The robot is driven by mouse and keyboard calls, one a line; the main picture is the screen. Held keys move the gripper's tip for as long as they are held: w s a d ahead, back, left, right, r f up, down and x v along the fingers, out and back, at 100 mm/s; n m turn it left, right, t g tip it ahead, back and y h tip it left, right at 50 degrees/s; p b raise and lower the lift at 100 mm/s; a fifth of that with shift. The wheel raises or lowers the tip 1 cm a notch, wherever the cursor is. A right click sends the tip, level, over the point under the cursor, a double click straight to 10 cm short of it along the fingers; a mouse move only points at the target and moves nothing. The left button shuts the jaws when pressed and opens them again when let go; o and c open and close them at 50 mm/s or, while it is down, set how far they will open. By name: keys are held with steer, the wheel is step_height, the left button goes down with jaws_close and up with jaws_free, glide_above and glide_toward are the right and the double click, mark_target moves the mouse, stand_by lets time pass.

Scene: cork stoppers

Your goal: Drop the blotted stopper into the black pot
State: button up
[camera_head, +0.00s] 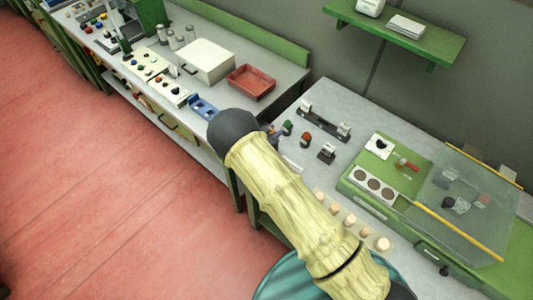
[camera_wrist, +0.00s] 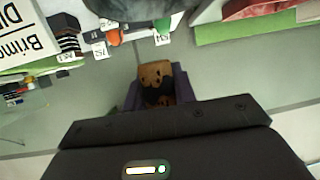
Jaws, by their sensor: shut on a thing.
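My gripper (camera_wrist: 157,92) is shut on a brown cork stopper (camera_wrist: 155,72) with dark blots, seen between its purple fingers in the wrist view. In the head view the gripper (camera_head: 272,131) is mostly hidden behind the dark end of my arm, over the left part of the grey bench. Small green (camera_head: 288,127) and red (camera_head: 305,139) pots stand just right of it. A small dark item (camera_head: 327,151) with a white label stands beyond them; I cannot tell whether it is the black pot.
Several pale corks (camera_head: 350,220) stand in a row along the bench's front, right of my arm. A green unit (camera_head: 350,180) with a clear slanted screen (camera_head: 465,195) is at right. A red tray (camera_head: 251,82) lies on the left bench. A dark rack (camera_head: 323,124) stands behind the pots.

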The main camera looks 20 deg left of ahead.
steer(key=shift+f, duration=0.5)
steer(key=o, duration=1)
steer(key=shift+s, duration=0.1)
steer(key=b+v, duration=0.6)
steer(key=v, duration=1.1)
steer(key=shift+r, duration=0.15)
steer(key=shift+a, duration=0.1)
